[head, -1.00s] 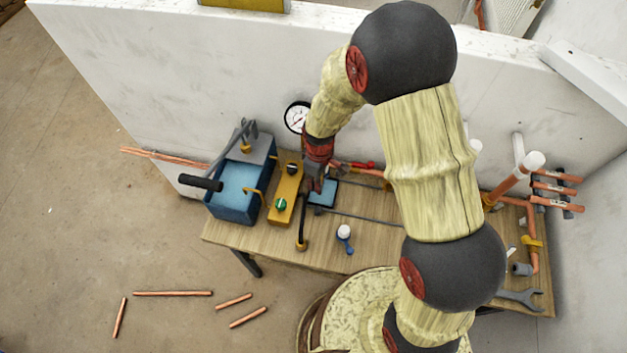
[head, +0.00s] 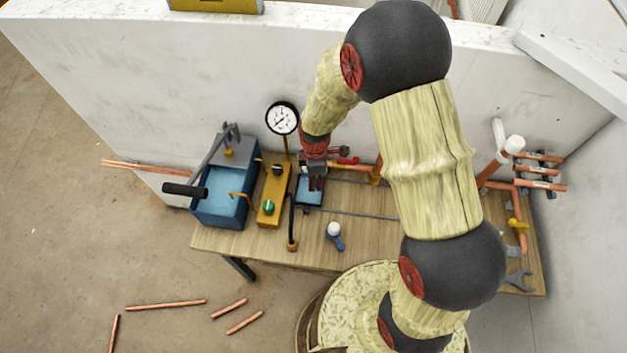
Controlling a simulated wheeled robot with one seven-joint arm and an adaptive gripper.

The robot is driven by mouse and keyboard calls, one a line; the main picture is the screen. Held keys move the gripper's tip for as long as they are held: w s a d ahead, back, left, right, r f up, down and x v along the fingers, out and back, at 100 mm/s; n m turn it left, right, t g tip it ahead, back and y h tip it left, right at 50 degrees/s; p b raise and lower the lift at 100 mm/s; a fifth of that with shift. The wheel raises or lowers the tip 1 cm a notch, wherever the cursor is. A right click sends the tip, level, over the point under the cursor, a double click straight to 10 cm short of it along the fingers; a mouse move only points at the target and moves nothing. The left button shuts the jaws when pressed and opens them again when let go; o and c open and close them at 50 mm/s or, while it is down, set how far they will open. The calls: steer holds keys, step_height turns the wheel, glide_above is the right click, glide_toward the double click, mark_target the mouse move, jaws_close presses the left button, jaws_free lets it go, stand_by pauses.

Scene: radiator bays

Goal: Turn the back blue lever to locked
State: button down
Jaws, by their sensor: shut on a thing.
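My gripper (head: 317,184) points down at the back of the workbench, over the right part of a flat blue square (head: 306,194). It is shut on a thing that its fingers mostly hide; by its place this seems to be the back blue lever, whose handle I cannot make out. Another blue lever (head: 338,243) with a round white top (head: 333,229) is in plain view nearer the front, apart from my gripper. A red lever (head: 348,161) lies on the copper pipe just behind and right of my gripper.
Left of my gripper are a yellow box (head: 273,190) with knobs, a pressure gauge (head: 282,118) on a stem and a blue tank (head: 222,200) with a black-handled pump lever. A white wall (head: 180,90) stands behind. Copper pipes (head: 540,172) rise at right. My arm covers the middle right.

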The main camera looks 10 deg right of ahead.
stand_by(0.3)
steer(key=c, duration=1.7)
jaws_free()
steer(key=shift+c, duration=0.2)
steer(key=shift+o, duration=0.3)
step_height(320, 180, up, 12)
